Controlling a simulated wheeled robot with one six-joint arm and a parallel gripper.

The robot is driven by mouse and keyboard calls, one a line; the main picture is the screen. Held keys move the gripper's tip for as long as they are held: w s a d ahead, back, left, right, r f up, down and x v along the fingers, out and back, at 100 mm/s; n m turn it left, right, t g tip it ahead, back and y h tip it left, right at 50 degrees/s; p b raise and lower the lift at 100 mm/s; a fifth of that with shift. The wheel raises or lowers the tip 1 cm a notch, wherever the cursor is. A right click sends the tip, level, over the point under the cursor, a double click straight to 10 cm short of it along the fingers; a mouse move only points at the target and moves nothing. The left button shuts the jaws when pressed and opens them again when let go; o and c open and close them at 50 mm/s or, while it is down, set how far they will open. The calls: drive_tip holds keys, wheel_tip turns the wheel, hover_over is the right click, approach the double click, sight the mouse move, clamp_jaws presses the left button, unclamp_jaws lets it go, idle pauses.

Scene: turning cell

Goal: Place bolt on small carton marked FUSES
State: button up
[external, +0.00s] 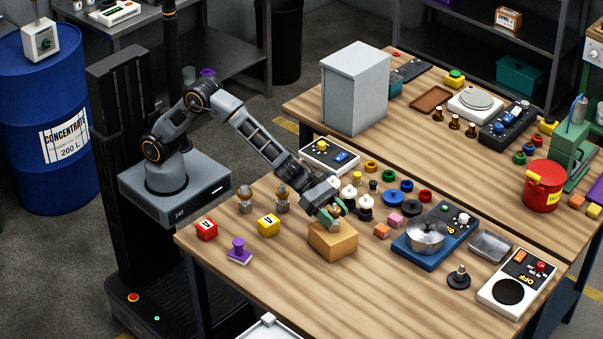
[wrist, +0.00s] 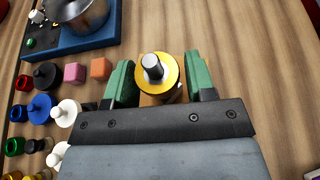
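The bolt (wrist: 153,67), with a grey shank and a yellow ring around it, stands between the green fingers of my gripper (wrist: 160,80) in the wrist view. I cannot tell whether the bolt touches the carton. No FUSES marking is readable on it. In the wrist view the carton is mostly hidden beneath the bolt and gripper.
The table front is clear.

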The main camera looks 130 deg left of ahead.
drive_tip(key=shift+o, duration=0.9)
